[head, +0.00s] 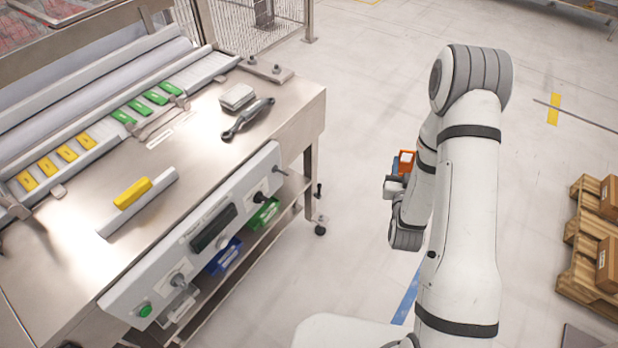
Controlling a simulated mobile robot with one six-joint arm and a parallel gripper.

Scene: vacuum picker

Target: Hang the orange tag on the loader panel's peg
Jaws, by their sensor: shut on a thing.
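The orange tag (406,157), with a pale patch on it, shows beside my arm, right of the bench and over open floor. My gripper (396,184) is partly hidden by my own arm. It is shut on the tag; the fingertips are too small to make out. The loader panel (206,222) is the sloping grey front of the bench, left of my gripper and clearly apart from it. A thin peg (283,171) sticks out near the panel's right end, with nothing seen hanging on it.
The panel also carries a dark display (213,228), black knobs and a green button (145,310). The steel bench top (200,150) holds a wrench-like tool (247,117) and a yellow block (132,192). Bins sit below. Cartons on a pallet (585,240) stand right. Floor between is clear.

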